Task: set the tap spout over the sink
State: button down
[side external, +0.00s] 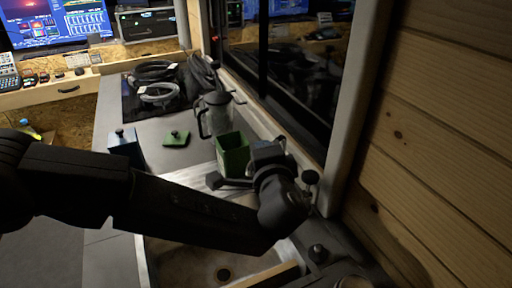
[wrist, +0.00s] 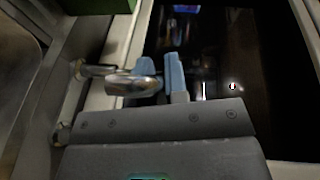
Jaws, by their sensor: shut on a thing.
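The chrome tap spout (wrist: 124,86) shows in the wrist view, with its rounded end at the light blue fingertips of my gripper (wrist: 160,72). The gripper is shut on the spout. In the side view my gripper (side external: 265,152) is at the window side, just beyond the sink. The sink (side external: 190,258) lies at the bottom of that view, with a round drain (side external: 223,275). My arm crosses in front and hides part of the sink and the spout, so I cannot tell there how far the spout reaches over the basin.
A green open box (side external: 233,155) and a metal jug (side external: 214,116) stand close to my gripper. A blue box (side external: 126,146) and a green lid (side external: 176,138) are on the counter. Coiled cables (side external: 155,82) lie further back. The window frame (side external: 350,95) is close on the right.

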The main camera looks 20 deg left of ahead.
jog(key=shift+d+n+g+y, duration=1.25)
jog(key=shift+n+y, duration=0.25)
jog(key=shift+y, duration=0.2)
jog(key=c, duration=1.1)
grip_release()
jog(key=shift+c, duration=0.2)
jog(key=v, duration=0.7)
jog(key=shift+d, duration=0.2)
jog(key=shift+s+r, duration=0.1)
jog(key=shift+s, duration=0.05)
